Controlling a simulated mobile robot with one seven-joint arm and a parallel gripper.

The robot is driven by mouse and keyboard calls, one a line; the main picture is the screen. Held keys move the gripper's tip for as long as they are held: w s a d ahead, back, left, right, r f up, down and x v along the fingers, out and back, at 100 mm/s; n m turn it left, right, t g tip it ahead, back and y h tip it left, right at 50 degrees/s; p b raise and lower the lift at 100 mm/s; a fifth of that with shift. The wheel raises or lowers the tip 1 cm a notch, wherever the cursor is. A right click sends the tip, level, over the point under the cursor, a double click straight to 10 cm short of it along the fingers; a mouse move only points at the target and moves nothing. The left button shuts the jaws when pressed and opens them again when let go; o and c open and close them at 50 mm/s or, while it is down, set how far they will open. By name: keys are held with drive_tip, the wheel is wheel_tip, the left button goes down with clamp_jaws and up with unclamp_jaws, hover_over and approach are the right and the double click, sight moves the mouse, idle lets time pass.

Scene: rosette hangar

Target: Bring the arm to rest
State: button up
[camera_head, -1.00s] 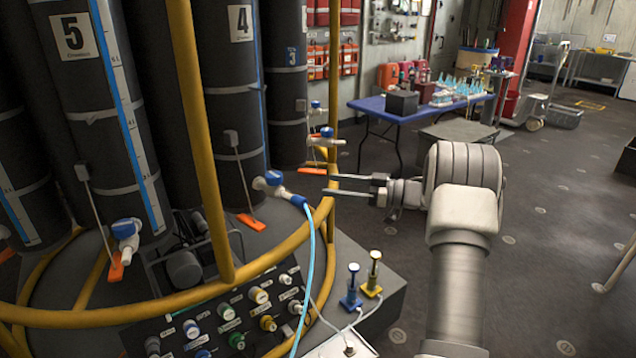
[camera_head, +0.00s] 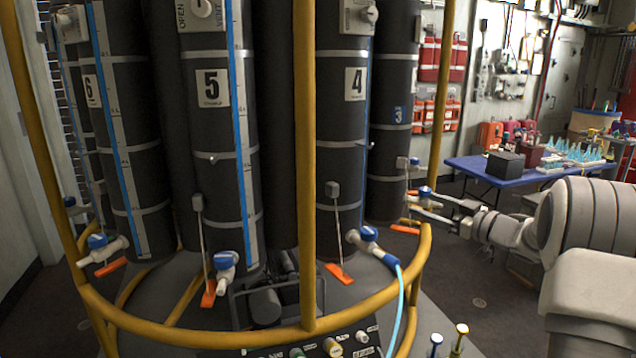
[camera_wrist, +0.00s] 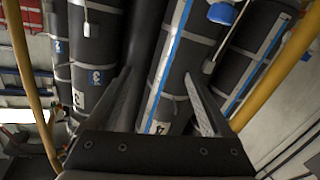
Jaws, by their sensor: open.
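My gripper (camera_head: 422,205) is at the right of the head view, at the end of my pale arm, its two fingers spread and nothing seen between them. It points left toward the dark cylinders, near the yellow rail's right side. In the wrist view my gripper (camera_wrist: 160,95) shows both fingers apart, with dark cylinders beyond them. Whether a finger touches the blue-handled valve near it cannot be told.
Numbered cylinders, such as 5 (camera_head: 220,140) and 4 (camera_head: 340,120), stand inside a yellow rail (camera_head: 306,180). A blue hose (camera_head: 401,300) hangs from a valve (camera_head: 368,238). A blue table (camera_head: 480,172) with bottles and boxes stands behind my arm.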

wheel_tip(320, 180, up, 9)
drive_tip(key=m+t+h, duration=0.3)
drive_tip(key=h, duration=0.3)
drive_tip(key=s+a+r+m+g+h+p, duration=0.1)
drive_tip(key=s+r+m+g+h+p, duration=0.1)
drive_tip(key=s+r+m+h, duration=0.55)
drive_tip(key=s+a+f+g+y, duration=0.1)
drive_tip(key=s+a+f+g, duration=0.2)
drive_tip(key=s, duration=0.8)
drive_tip(key=s+a+f+g+y+p, duration=0.1)
drive_tip(key=s+a+f+g, duration=0.2)
drive_tip(key=s, duration=0.8)
drive_tip(key=s+a+f+n+g+y+p, duration=0.1)
drive_tip(key=s+a+f+g, duration=0.2)
drive_tip(key=s+a+f, duration=0.4)
drive_tip(key=s+f, duration=0.1)
drive_tip(key=s, duration=0.4)
drive_tip(key=shift+f+g, duration=0.2)
drive_tip(key=shift+g, duration=0.1)
drive_tip(key=shift+s, duration=0.1)
drive_tip(key=c, duration=0.5)
drive_tip(key=shift+a, duration=0.15)
drive_tip(key=shift+c, duration=0.2)
